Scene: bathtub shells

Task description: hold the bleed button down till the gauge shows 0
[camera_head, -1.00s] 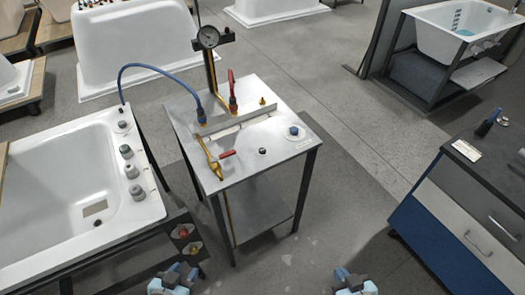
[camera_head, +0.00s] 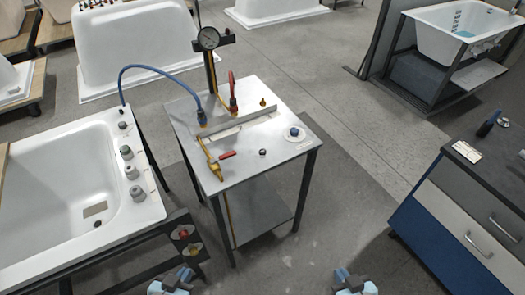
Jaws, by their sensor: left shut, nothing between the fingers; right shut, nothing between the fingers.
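The gauge (camera_head: 208,38) is a round dial on a dark post at the back of a metal-topped stand (camera_head: 240,172). Its reading is too small to tell. A blue button on a pale round plate (camera_head: 294,134) is at the right of the stand top, and a small black knob (camera_head: 263,152) is near the front. I cannot tell which is the bleed button. My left gripper (camera_head: 172,283) is shut and empty at the bottom edge, in front of the stand. My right gripper (camera_head: 352,283) is shut and empty at the bottom edge, right of the stand. Neither touches anything.
A white bathtub (camera_head: 75,190) with fittings stands left, joined by a blue hose (camera_head: 150,68) to the stand. A blue-and-grey drawer cabinet (camera_head: 440,220) is at right. Floor between is clear.

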